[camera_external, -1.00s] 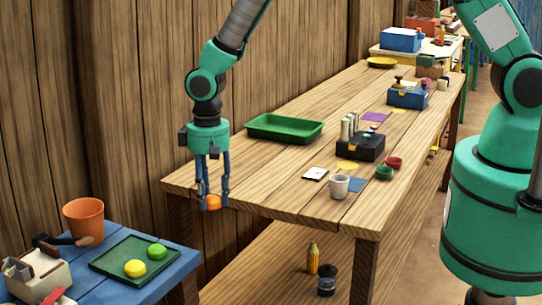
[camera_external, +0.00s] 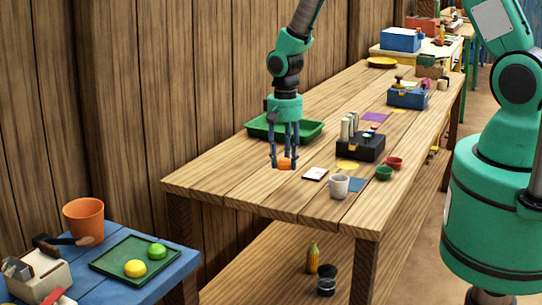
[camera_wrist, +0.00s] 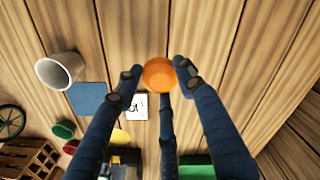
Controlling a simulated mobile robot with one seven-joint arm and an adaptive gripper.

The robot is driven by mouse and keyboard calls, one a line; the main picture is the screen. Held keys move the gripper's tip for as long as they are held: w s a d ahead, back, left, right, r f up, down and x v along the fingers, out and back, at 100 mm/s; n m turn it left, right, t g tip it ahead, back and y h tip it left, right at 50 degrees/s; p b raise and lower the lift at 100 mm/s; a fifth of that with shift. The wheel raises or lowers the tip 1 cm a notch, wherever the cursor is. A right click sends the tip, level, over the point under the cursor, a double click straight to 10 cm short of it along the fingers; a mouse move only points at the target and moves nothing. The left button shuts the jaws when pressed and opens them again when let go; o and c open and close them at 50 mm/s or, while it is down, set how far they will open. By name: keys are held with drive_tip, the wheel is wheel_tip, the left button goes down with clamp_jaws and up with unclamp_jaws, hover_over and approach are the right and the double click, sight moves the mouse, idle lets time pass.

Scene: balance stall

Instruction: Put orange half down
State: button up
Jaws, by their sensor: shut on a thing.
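The orange half (camera_external: 285,164) is held between the blue fingers of my gripper (camera_external: 284,160), over the near part of the long wooden table (camera_external: 240,185). In the wrist view the orange half (camera_wrist: 159,75) sits between the fingertips of my gripper (camera_wrist: 158,78), with bare planks behind it. My gripper is shut on it. I cannot tell exactly how high it is above the table.
A white card (camera_external: 315,174), a grey-white cup (camera_external: 339,186) and a blue square (camera_external: 356,184) lie to the right. A green tray (camera_external: 310,130) is behind my gripper. A dark box (camera_external: 360,146) stands further right. Bare planks lie left and in front.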

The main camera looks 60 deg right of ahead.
drive_tip(key=s+d+m, duration=0.1)
drive_tip(key=s+d, duration=0.2)
drive_tip(key=d, duration=0.2)
drive_tip(key=s+d+m, duration=0.2)
drive_tip(key=s+d, duration=0.2)
drive_tip(key=d, duration=0.2)
drive_tip(key=s+d+m, duration=0.2)
drive_tip(key=s+d, duration=0.1)
drive_tip(key=d, duration=0.3)
drive_tip(key=shift+s+f, duration=0.4)
drive_tip(key=shift+w, duration=0.15)
hover_over(307, 156)
drive_tip(key=shift+f, duration=0.75)
drive_tip(key=shift+f, duration=1.75)
drive_tip(key=shift+f, duration=0.15)
drive_tip(key=o, duration=1)
